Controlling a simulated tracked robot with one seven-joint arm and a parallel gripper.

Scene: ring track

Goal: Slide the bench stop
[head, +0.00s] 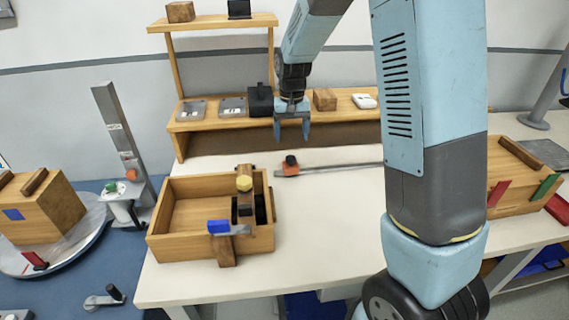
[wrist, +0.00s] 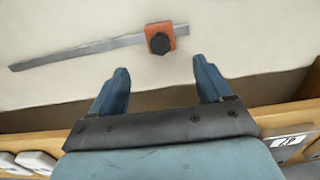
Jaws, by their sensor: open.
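The bench stop (head: 291,164) is an orange block with a black knob. It sits on a flat grey metal rail (head: 340,167) lying on the white bench, near the rail's left end in the head view. In the wrist view the stop (wrist: 160,38) sits near the right end of the rail (wrist: 85,52). My gripper (head: 292,138) is open and empty, pointing down above the bench, just behind the stop in the head view. In the wrist view its two blue fingers (wrist: 165,78) are apart, and the stop lies beyond their tips, not touching them. My arm hides the rail's right end in the head view.
A wooden box (head: 165,215) with a clamp stands left of the rail on the bench (head: 320,220). A wooden shelf (head: 190,125) with small items runs behind. Another wooden box (head: 515,200) is at right. The bench in front of the rail is clear.

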